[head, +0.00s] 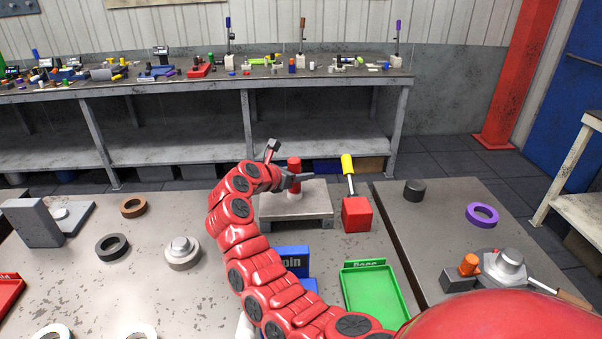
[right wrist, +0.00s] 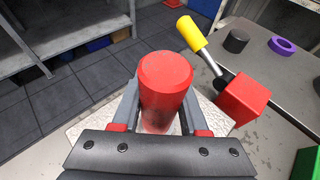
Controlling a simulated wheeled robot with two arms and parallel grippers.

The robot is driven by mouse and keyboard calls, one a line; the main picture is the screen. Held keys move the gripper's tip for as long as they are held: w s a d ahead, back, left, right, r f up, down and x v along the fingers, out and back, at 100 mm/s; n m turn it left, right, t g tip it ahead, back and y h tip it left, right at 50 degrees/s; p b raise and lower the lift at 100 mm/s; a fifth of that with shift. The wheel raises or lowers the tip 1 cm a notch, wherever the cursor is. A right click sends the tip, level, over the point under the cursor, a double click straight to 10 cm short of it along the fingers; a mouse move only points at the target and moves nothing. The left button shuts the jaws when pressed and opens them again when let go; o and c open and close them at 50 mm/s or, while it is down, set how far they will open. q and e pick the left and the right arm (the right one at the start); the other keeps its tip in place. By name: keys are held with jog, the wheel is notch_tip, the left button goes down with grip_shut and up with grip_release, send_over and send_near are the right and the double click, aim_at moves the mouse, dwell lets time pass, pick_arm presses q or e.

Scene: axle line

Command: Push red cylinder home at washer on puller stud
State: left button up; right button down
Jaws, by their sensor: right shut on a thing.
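The red cylinder (head: 294,165) stands upright over a pale grey block stand (head: 318,207) at the back edge of the table. My right gripper (head: 284,166) is around it, and the right wrist view shows the cylinder (right wrist: 166,82) between the two fingers. The gripper is shut on it. A small light part shows under the cylinder in the head view; I cannot tell whether it is the washer. The stud is not visible, and the contact at the cylinder's lower end is hidden. My left gripper is not in view.
A red block (head: 356,215) with a yellow-handled lever (head: 347,164) stands close right of the stand. A green tray (head: 347,311) and a blue bin (head: 293,254) lie nearer. Dark (head: 112,247) and brown (head: 133,207) rings lie left. A purple ring (head: 482,213) lies on the right table.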

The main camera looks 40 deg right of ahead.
jog(key=shift+c, duration=1.8)
grip_release()
jog(key=shift+f, duration=0.1)
jog(key=shift+a, duration=0.1)
